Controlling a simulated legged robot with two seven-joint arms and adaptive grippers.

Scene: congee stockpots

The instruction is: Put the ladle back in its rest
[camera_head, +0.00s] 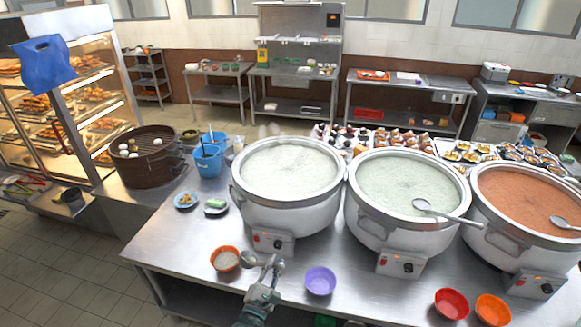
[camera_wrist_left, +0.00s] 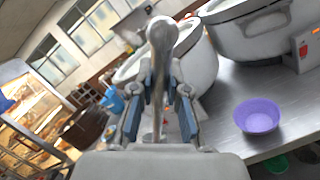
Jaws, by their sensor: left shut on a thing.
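My left gripper (camera_head: 263,272) is low in front of the left pot, over the near edge of the steel counter. It is shut on a grey metal ladle (camera_wrist_left: 161,42). In the left wrist view the ladle stands up between the blue-padded fingers (camera_wrist_left: 160,100), with its rounded end at the top. In the head view the ladle's rounded end (camera_head: 277,263) shows just beyond the fingers, between an orange bowl and a purple bowl. I cannot make out which thing is the ladle's rest. My right gripper is not in view.
Three white pots stand in a row: left (camera_head: 262,207), middle (camera_head: 377,225), right (camera_head: 500,250). Ladles lie across the middle (camera_head: 437,212) and right pots. An orange bowl (camera_head: 225,259), purple bowl (camera_head: 320,281) and red bowl (camera_head: 451,303) stand in front. Blue containers (camera_head: 207,160) stand left.

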